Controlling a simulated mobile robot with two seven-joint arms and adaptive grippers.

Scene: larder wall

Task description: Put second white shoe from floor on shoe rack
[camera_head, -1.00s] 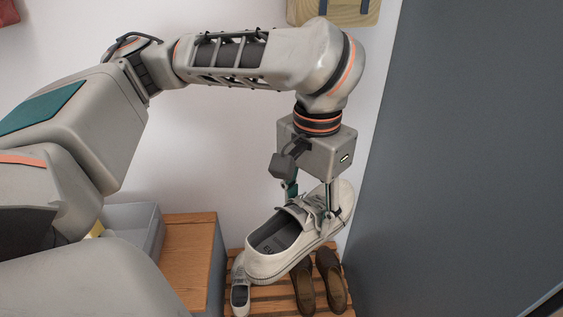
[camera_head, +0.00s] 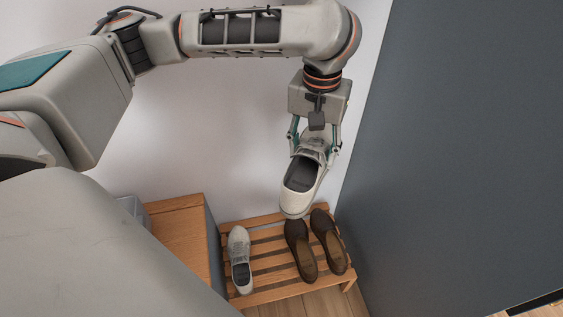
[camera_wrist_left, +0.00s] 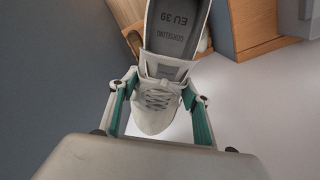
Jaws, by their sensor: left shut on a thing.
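My left gripper (camera_head: 315,145) is shut on a white shoe (camera_head: 298,196) and holds it in the air above the back of the wooden shoe rack (camera_head: 268,262). The held shoe has its heel toward the camera; in the left wrist view the shoe (camera_wrist_left: 157,100) sits between the two fingers, with laces and insole showing. Another white shoe (camera_head: 239,258) stands on the left of the rack. A pair of brown shoes, one (camera_head: 300,250) beside the other (camera_head: 328,241), stands on the right of the rack. My right gripper is not in view.
A wooden cabinet (camera_head: 183,235) stands left of the rack, with a grey bin (camera_head: 132,207) on it. A tall dark grey panel (camera_head: 460,150) rises on the right. Bare slats show between the white shoe and the brown pair.

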